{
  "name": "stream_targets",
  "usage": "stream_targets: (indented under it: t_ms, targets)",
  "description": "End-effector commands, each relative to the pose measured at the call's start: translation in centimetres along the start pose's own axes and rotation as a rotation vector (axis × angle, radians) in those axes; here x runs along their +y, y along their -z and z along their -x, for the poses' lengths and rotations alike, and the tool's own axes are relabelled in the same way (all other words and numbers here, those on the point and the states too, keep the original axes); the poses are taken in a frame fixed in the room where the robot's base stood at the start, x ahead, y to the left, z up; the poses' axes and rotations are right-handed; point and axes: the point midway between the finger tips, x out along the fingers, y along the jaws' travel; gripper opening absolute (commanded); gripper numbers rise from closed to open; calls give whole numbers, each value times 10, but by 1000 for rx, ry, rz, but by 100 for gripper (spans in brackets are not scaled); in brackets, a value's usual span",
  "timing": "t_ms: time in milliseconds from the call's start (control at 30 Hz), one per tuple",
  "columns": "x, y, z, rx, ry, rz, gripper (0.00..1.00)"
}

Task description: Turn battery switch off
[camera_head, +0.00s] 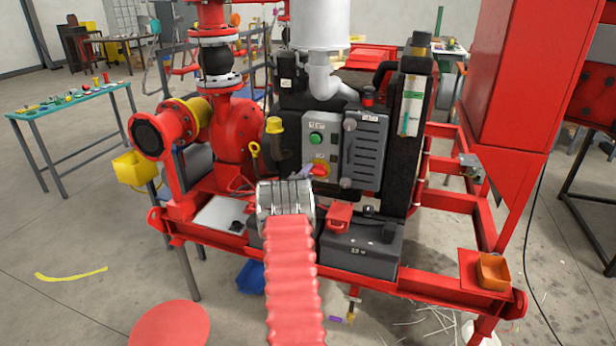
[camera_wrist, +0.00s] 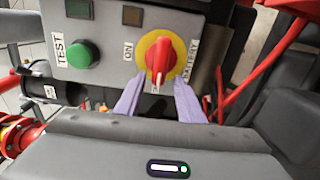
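The battery switch is a red rotary handle (camera_wrist: 163,58) on a yellow round plate, set in a grey control panel (camera_wrist: 108,20). In the wrist view its handle stands nearly upright, tilted slightly. An "ON" label is to its left and a "BATTERY" label to its right; a label below is partly hidden. The switch also shows in the head view (camera_head: 321,170). My gripper (camera_wrist: 158,84) has two pale purple fingers spread apart, with tips at the lower left and lower right of the handle. I cannot tell whether they touch it.
A green TEST button (camera_wrist: 82,54) sits left of the switch. A grey vented box (camera_head: 366,150) stands close on the panel's right. A red pump (camera_head: 235,130) is at the left, and black battery boxes (camera_head: 360,248) lie below on the red skid frame.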

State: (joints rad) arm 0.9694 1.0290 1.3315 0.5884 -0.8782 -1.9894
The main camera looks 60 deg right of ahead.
Motion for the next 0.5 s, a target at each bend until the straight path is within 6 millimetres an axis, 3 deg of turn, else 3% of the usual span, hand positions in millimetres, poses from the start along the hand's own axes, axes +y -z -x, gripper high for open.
stream_targets:
  t_ms: [267, 500]
  targets:
    - [1, -2, 0, -3, -2, -2, 35]
    - [1, -1, 13, -2, 0, -2, 35]
